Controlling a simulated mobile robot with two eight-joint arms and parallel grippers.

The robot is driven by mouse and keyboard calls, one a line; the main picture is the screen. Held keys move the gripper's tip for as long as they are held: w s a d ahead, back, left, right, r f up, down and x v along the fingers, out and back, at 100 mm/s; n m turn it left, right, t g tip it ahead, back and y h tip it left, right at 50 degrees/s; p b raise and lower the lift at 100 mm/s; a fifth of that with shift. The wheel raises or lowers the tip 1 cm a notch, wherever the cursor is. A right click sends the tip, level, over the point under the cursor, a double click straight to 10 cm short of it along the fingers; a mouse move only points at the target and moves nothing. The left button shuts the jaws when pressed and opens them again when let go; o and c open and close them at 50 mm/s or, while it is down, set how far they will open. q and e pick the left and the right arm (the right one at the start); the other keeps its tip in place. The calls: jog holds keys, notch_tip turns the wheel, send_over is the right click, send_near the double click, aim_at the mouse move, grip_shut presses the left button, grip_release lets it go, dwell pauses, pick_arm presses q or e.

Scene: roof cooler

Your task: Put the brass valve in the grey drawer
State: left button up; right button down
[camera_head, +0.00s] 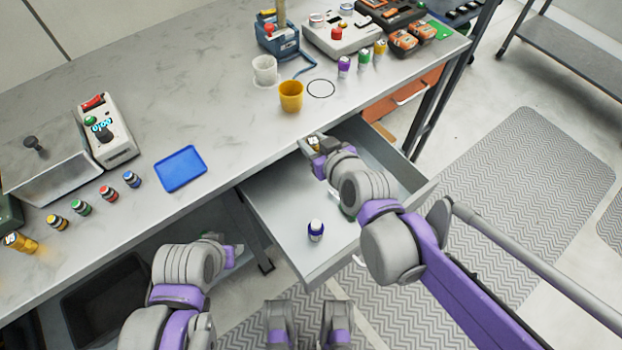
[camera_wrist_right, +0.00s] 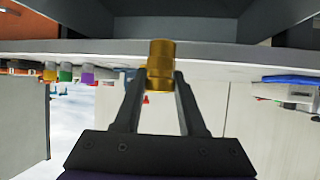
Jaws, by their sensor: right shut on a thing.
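The brass valve (camera_wrist_right: 160,66) is a short gold cylinder held between the two fingers of my right gripper (camera_wrist_right: 160,98) in the right wrist view. In the head view the right gripper (camera_head: 318,147) is at the bench's front edge, over the back part of the open grey drawer (camera_head: 285,205), and only a little of the valve (camera_head: 314,142) shows. The height of the valve above the drawer floor is hard to tell. My left gripper (camera_head: 236,244) is low at the left of the drawer, partly hidden by its own arm; its fingers are unclear.
A small white-and-blue bottle (camera_head: 316,231) stands in the drawer's front part. On the bench (camera_head: 225,110) are a yellow cup (camera_head: 291,96), a white cup (camera_head: 265,70), a blue tray (camera_head: 181,168) and several small jars. An orange drawer (camera_head: 405,100) lies further right.

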notch_tip(320, 180, down, 14)
jog(key=b, duration=0.5)
jog(key=shift+w+r, duration=0.1)
jog(key=w, duration=0.1)
jog(key=w+a, duration=0.1)
jog(key=w, duration=0.1)
jog(key=shift+w+a+r, duration=0.15)
jog(key=shift+a, duration=0.1)
jog(key=shift+w+a, duration=0.2)
jog(key=shift+w, duration=0.2)
jog(key=w, duration=0.1)
jog(key=w+a, duration=0.1)
jog(key=w, duration=0.1)
jog(key=shift+w+a+b, duration=0.2)
jog(key=shift+a+b, duration=0.15)
jog(key=shift+b, duration=0.05)
jog(key=shift+s+d+f, duration=0.1)
jog(key=shift+f, duration=0.6)
jog(key=shift+r, duration=0.15)
